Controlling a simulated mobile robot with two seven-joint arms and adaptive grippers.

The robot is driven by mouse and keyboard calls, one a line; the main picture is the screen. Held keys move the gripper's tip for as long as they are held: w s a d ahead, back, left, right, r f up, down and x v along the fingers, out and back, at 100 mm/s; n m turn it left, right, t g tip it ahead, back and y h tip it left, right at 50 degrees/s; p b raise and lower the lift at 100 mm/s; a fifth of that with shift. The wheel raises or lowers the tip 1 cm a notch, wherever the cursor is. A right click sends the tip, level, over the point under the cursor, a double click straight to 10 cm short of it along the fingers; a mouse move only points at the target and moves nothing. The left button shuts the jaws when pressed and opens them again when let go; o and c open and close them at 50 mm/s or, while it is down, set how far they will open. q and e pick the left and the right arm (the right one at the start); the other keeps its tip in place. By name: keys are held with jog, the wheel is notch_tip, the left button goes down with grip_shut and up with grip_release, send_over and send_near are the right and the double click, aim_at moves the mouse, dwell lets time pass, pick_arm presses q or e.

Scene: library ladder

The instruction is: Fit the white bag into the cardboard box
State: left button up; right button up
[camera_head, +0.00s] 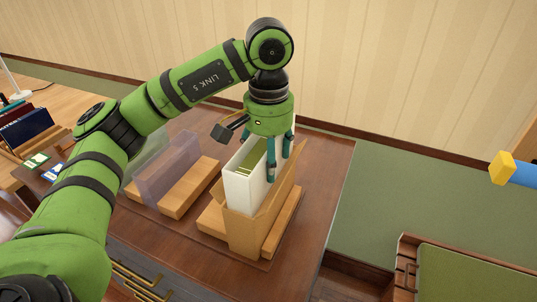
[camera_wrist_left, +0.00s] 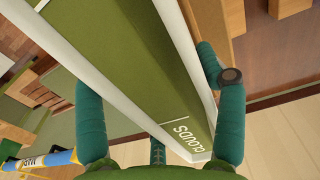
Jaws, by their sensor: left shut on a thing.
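The white bag (camera_head: 241,191) is a stiff, upright, open-topped white shape with green inside. My left gripper (camera_head: 279,163) is above it, pointing down and shut on it. The left wrist view shows white edges (camera_wrist_left: 187,75) around a green face lettered "CLOUDS", between the gripper's fingers (camera_wrist_left: 160,115). The cardboard box (camera_head: 241,233) stands upright on the brown table, directly under and around the bag's lower part. The bag's upper part rises above the box's front edge; its bottom is hidden. My right gripper is not in view.
Wooden blocks flank the box (camera_head: 285,222). To the left, a clear purple-tinted holder (camera_head: 168,165) stands between wooden blocks (camera_head: 188,190). Dark books (camera_head: 27,130) are at far left. A blue bar with a yellow end (camera_head: 503,169) is at right. The table's right part is clear.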

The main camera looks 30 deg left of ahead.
pick_arm(q)
jog(key=shift+f+b, duration=0.7)
jog(key=shift+f, duration=0.15)
jog(key=o, duration=1.3)
notch_tip(320, 180, up, 12)
jog(key=shift+r, duration=0.1)
